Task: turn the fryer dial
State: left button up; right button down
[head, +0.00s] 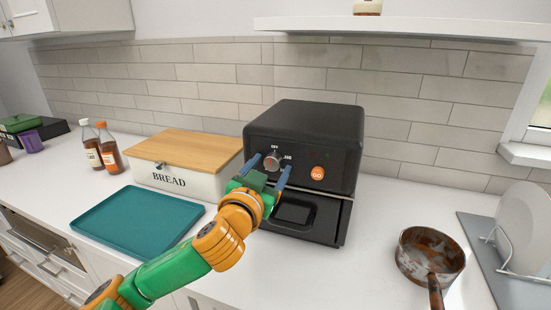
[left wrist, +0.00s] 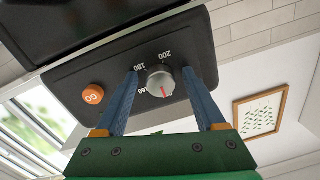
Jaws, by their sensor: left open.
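The black fryer (head: 305,140) stands on the white counter against the tiled wall. Its silver dial (head: 271,163) is on the upper front panel, with an orange GO button (head: 317,173) to its right. My left gripper (head: 277,166) is open at the panel, one blue finger on each side of the dial. In the left wrist view the dial (left wrist: 160,82), with a red pointer mark, sits between the two spread fingers (left wrist: 160,88), with gaps visible. Numbers such as 180 and 200 are printed around it. Contact with the dial cannot be told. My right gripper is not in view.
A white bread box (head: 160,181) with a wooden lid stands left of the fryer. A teal tray (head: 137,218) lies in front of it. A rusty pan (head: 430,255) and a dish rack (head: 510,245) are at the right. Clear counter lies between fryer and pan.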

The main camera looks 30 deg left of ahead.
pick_arm(q)
jog(key=shift+s+r, duration=0.15)
jog(key=shift+s+d+r, duration=0.35)
jog(key=shift+s, duration=0.25)
jog(key=c, duration=0.3)
jog(key=shift+f, duration=0.1)
grip_shut()
jog(key=shift+w, duration=0.1)
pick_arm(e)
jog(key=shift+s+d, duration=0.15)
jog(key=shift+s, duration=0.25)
